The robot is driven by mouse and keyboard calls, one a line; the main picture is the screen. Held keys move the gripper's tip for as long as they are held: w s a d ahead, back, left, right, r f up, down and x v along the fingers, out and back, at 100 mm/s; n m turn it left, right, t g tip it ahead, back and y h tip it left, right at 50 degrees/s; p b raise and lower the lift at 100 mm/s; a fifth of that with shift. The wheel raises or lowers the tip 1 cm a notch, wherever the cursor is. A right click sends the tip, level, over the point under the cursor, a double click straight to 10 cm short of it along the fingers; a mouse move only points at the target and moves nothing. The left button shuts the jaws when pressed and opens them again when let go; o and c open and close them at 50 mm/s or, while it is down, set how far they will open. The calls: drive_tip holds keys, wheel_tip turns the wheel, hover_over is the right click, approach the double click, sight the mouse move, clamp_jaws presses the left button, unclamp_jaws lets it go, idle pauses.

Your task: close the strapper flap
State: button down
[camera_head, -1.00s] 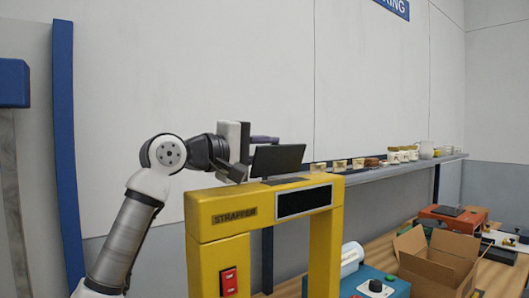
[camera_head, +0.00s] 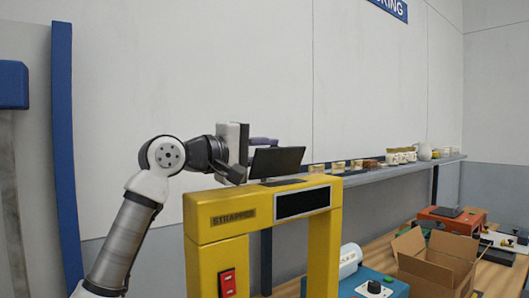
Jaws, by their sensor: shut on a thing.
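The yellow strapper (camera_head: 222,230) is an arch-shaped machine with a name plate and a red switch on its left leg. Its flap (camera_head: 280,161), a dark flat panel, stands raised and tilted on top of the arch. My gripper (camera_head: 263,142) reaches in from the left at the flap's upper left edge. Its dark fingers are shut on the flap, though the contact is partly hidden behind the panel.
A long shelf (camera_head: 391,173) with several cups and jars runs along the wall behind. An open cardboard box (camera_head: 435,270) and a teal device (camera_head: 372,284) stand on the wooden table at the lower right. A blue post (camera_head: 66,150) stands at the left.

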drive_tip(key=shift+s+d+f, duration=0.15)
drive_tip(key=shift+d+f, duration=0.1)
drive_tip(key=c, duration=1.6)
unclamp_jaws()
drive_tip(key=o, duration=0.4)
drive_tip(key=shift+s+r, duration=0.15)
drive_tip(key=shift+r, duration=0.05)
drive_tip(key=shift+c, duration=0.2)
drive_tip(key=shift+a, duration=0.15)
drive_tip(key=b+v, duration=0.3)
drive_tip(key=v, duration=0.9)
drive_tip(key=shift+s+a+b, duration=0.15)
drive_tip(key=shift+a+b, duration=0.15)
drive_tip(key=shift+a, duration=0.1)
drive_tip(key=shift+s+a, duration=0.2)
drive_tip(key=shift+a, duration=0.1)
drive_tip(key=shift+c, duration=0.4)
